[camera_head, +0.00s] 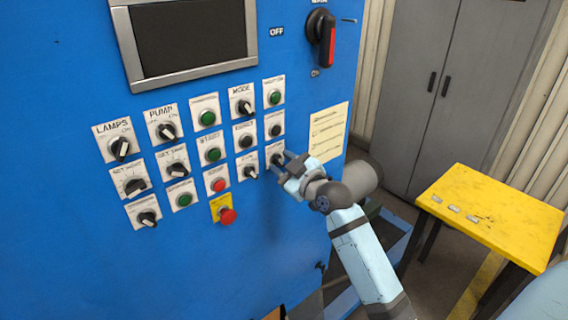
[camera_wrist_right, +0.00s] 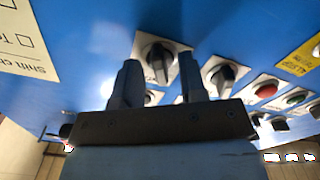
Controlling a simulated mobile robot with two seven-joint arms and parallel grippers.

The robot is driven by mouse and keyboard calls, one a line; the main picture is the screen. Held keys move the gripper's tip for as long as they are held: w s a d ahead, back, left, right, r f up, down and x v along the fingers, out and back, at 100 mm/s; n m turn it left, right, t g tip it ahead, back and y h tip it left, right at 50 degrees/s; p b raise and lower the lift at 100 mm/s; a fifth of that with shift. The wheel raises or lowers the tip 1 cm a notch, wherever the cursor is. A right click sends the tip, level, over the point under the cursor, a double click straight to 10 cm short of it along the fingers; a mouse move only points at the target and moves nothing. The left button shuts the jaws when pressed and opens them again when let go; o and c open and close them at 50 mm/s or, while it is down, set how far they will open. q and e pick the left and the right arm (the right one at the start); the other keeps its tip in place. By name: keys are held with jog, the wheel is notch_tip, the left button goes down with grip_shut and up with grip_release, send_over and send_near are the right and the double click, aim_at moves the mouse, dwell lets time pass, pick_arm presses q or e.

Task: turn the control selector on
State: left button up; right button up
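The control panel (camera_head: 85,255) is a blue cabinet face with rows of black selector knobs and coloured buttons. No label that I can read names the control selector. My right gripper (camera_head: 282,164) is at the right end of the lowest full row, at a black knob (camera_head: 277,158) on a white plate. In the right wrist view, the open fingers of the gripper (camera_wrist_right: 162,85) stand on either side of this knob (camera_wrist_right: 160,57), with gaps visible. The knob's label is hidden or unreadable. My left gripper is not in view.
A neighbouring knob (camera_head: 250,172) sits close on the left. A red emergency button (camera_head: 227,216) is lower left. A red-handled main switch (camera_head: 327,42) is above. A paper note (camera_head: 328,132) hangs right of the knobs. A yellow table (camera_head: 500,215) stands at right before grey lockers (camera_head: 435,60).

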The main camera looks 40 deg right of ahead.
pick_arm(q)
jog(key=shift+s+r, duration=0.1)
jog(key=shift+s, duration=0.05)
pick_arm(e)
grip_shut()
jog(key=shift+m, duration=0.4)
jog(key=m, duration=0.5)
jog(key=shift+m, duration=0.3)
jog(key=m, duration=0.5)
jog(key=shift+m, duration=0.3)
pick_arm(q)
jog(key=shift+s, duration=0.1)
pick_arm(e)
grip_release()
jog(key=shift+s, duration=0.15)
